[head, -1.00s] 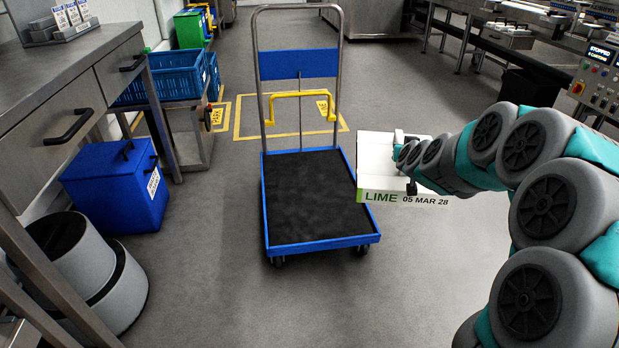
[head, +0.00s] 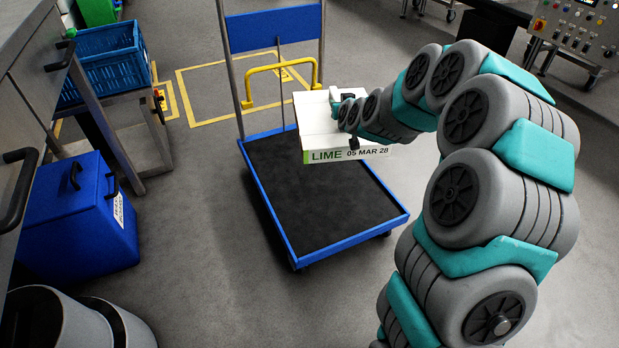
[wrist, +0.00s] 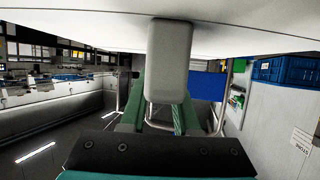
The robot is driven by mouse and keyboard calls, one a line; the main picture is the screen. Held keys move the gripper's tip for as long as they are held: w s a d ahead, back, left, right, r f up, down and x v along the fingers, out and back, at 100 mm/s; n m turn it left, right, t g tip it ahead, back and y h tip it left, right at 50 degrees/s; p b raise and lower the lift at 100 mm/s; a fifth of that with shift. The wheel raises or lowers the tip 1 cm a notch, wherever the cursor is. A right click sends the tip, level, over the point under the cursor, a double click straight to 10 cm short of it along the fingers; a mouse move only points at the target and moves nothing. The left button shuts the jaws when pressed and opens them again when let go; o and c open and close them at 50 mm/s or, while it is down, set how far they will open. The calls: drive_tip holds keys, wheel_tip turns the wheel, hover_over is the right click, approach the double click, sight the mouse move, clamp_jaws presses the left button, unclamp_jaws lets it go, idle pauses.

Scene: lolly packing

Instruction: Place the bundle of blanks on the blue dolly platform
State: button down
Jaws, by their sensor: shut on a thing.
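The bundle of blanks (head: 312,117) is a white block with a green-edged label reading "LIME 05 MAR 28". My gripper (head: 342,112) is shut on it and holds it up. In the head view the bundle overlaps the back right part of the blue dolly platform (head: 268,203), which has a black mat and a blue rim. The bundle seems to be above the platform; the height of the gap cannot be told. In the wrist view the white underside of the bundle (wrist: 80,18) fills the top, with my gripper (wrist: 170,65) below it.
A blue lidded box (head: 80,215) and grey bins (head: 60,320) stand at the left. A blue crate (head: 105,72) sits on a side cart. Floor right of the dolly is clear.

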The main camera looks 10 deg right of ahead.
drive_tip(key=s+f+n+y+b, duration=0.1)
drive_tip(key=s+f+b, duration=0.25)
drive_tip(key=f, duration=0.55)
drive_tip(key=s+f+n+y+b, duration=0.1)
drive_tip(key=s+f+y+b, duration=0.2)
drive_tip(key=f, duration=0.7)
drive_tip(key=s+f+n+b, duration=0.1)
drive_tip(key=s+f+b, duration=0.25)
drive_tip(key=f, duration=0.55)
drive_tip(key=shift+w+d+b+x, duration=0.25)
drive_tip(key=shift+d+x, duration=0.3)
drive_tip(key=shift+x, duration=2.15)
drive_tip(key=shift+w+d+b+x, duration=0.1)
drive_tip(key=shift+d+b+x, duration=0.35)
drive_tip(key=shift+x, duration=2.3)
drive_tip(key=shift+w+d+b+x, duration=0.2)
drive_tip(key=shift+d+x, duration=0.45)
drive_tip(key=shift+x, duration=2.05)
drive_tip(key=c, duration=0.6)
unclamp_jaws()
drive_tip(key=shift+s+g, duration=0.1)
drive_tip(key=shift+g, duration=0.2)
drive_tip(key=shift+c, duration=0.2)
